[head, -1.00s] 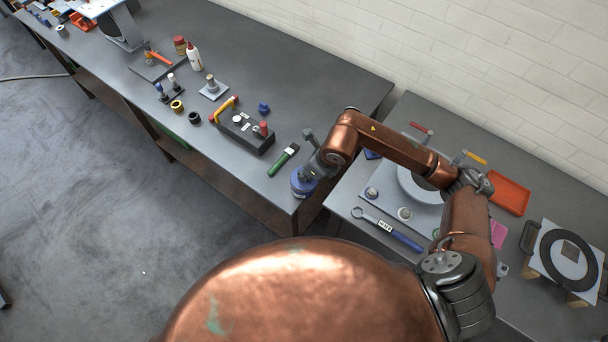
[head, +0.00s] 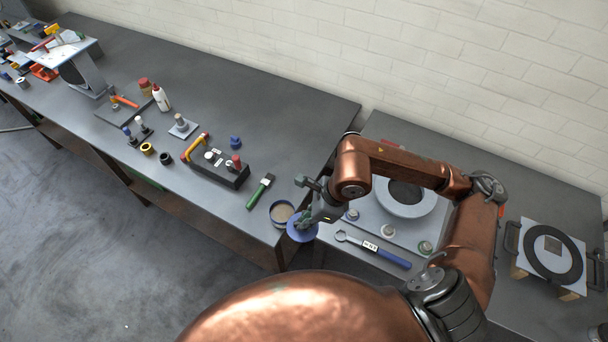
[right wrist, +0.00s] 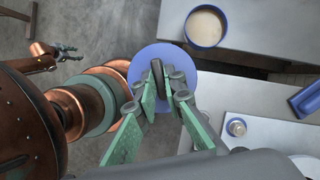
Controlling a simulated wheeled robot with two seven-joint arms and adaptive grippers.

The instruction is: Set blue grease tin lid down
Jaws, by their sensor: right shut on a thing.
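The blue grease tin lid (head: 301,228) is a flat disc held by its knob in my right gripper (head: 318,214). In the right wrist view the lid (right wrist: 143,66) sits between the green-padded fingers (right wrist: 160,85), over the gap beside the bench. The open blue grease tin (head: 282,212), with beige content, stands on the left bench's near corner. The tin also shows in the right wrist view (right wrist: 205,27), apart from the lid. My left gripper (right wrist: 68,53) appears small at the upper left of that view, empty, its fingers seemingly apart.
A green-handled brush (head: 261,191) lies behind the tin, and a dark block with a yellow handle (head: 217,169) stands farther left. On the right bench are a blue-handled wrench (head: 373,249) and a pale plate with a round disc (head: 404,203). A gap separates the benches.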

